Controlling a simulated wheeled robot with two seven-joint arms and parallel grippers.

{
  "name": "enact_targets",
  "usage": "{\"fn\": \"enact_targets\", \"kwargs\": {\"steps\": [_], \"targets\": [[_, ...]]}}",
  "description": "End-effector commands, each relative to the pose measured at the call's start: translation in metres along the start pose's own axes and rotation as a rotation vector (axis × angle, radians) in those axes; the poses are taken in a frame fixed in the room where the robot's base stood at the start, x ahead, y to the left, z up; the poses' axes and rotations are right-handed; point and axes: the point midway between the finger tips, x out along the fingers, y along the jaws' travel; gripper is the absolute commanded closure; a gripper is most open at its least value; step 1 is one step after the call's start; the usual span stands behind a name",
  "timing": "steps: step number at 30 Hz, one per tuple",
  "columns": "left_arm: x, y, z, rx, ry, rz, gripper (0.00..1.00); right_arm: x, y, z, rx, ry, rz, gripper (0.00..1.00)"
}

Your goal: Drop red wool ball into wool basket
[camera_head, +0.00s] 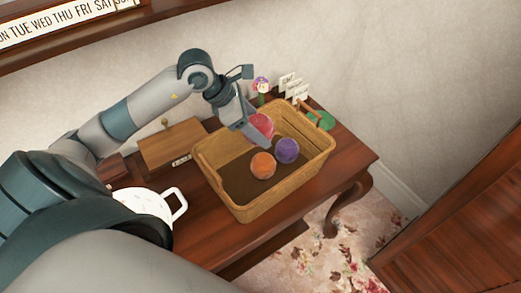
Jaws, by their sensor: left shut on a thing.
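The wool basket (247,210) is a tan woven rectangular basket on the wooden table. An orange wool ball (263,165) and a purple wool ball (286,151) lie inside it. The red wool ball (261,127) is at the basket's back side, over its inside. My left gripper (254,136) reaches in from the left and is shut on the red wool ball, partly covering it. I cannot tell whether the ball touches the basket. My right gripper is not in view.
A white mug-like vessel (148,203) and a wooden box (172,144) stand left of the basket. A small flower (262,86), cards (291,86) and a green item (321,120) stand behind it. The table (347,153) has some bare room at the right.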

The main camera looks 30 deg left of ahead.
Motion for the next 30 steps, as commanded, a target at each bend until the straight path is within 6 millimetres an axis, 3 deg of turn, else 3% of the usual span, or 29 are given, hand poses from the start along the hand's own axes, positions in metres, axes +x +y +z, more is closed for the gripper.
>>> {"fn": "enact_targets", "kwargs": {"steps": [6,17,18,21,30], "targets": [[0.014,0.000,-0.009,0.000,-0.001,0.000,0.62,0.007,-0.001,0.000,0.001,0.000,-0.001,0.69],[0.016,0.000,-0.010,0.001,-0.001,0.001,0.62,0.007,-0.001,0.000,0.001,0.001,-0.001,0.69],[0.016,0.000,-0.010,0.001,-0.001,0.001,0.38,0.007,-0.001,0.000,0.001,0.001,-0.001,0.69],[0.016,0.000,-0.010,0.001,-0.001,0.001,0.18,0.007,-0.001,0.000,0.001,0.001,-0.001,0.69],[0.015,0.000,-0.010,0.001,-0.001,0.001,0.18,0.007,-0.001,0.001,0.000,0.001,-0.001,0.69]]}}
